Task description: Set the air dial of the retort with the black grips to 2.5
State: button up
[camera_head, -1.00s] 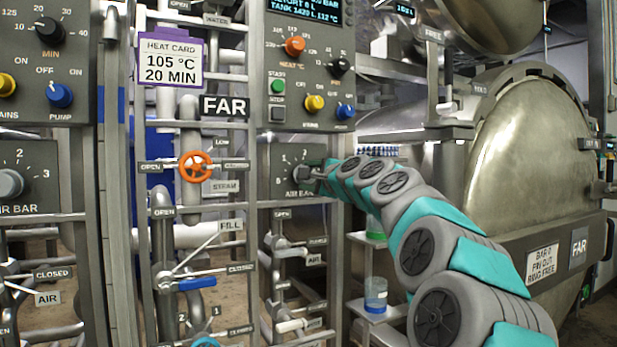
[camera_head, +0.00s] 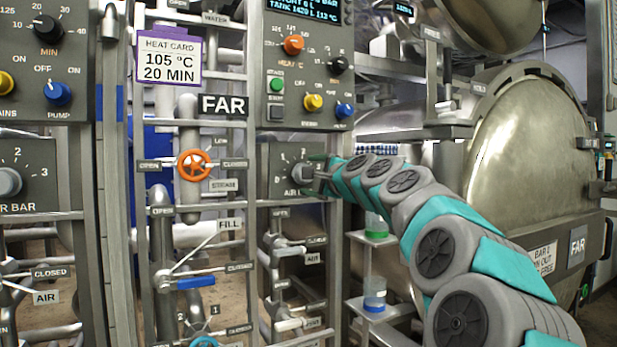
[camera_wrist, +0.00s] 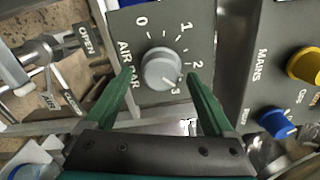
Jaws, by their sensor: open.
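The air dial has a round grey knob (camera_wrist: 161,69) on a dark plate marked 0 to 3 and "AIR BAR". I cannot clearly read where its pointer stands. In the head view this dial plate (camera_head: 283,172) is below the FAR retort's panel, partly hidden by my gripper (camera_head: 322,178). In the wrist view my gripper (camera_wrist: 160,76) is open, its green fingers either side of the knob in the picture. I cannot tell whether they touch it. The FAR retort (camera_head: 525,160) has a dark handle (camera_head: 609,240) at the right.
A second air dial (camera_head: 9,182) is at the far left. The panel above (camera_head: 290,120) carries yellow (camera_head: 313,102) and blue (camera_head: 345,110) knobs. An orange valve wheel (camera_head: 194,165), pipes and a blue-gripped lever (camera_head: 196,283) are left and below. A small shelf (camera_head: 375,310) holds a cup.

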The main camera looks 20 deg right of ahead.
jog(key=s, duration=0.5)
jog(key=shift+s+d, duration=0.1)
jog(key=shift+s, duration=0.3)
jog(key=s+a+f+n+g+y, duration=0.2)
jog(key=a+f+n+g, duration=0.15)
jog(key=a+f, duration=0.4)
jog(key=s+a+f+n+g+y, duration=0.1)
jog(key=a+f+n+g+y, duration=0.1)
jog(key=a+f+n, duration=0.5)
jog(key=s+a+f+n+g, duration=0.2)
jog(key=s+a+f+g, duration=0.2)
jog(key=s+a+f, duration=0.7)
jog(key=s+d+f+n+g+h, duration=0.2)
jog(key=s+f+n+g, duration=0.2)
jog(key=s+f, duration=0.7)
jog(key=s+d+f+n+g+h, duration=0.2)
jog(key=s+f+n+g, duration=0.2)
jog(key=s+f, duration=0.7)
jog(key=s+g, duration=0.2)
jog(key=s, duration=0.5)
jog(key=shift+s+d+f+h, duration=0.15)
jog(key=shift+s+f+h, duration=0.15)
jog(key=shift+f, duration=0.1)
jog(key=shift+c, duration=0.2)
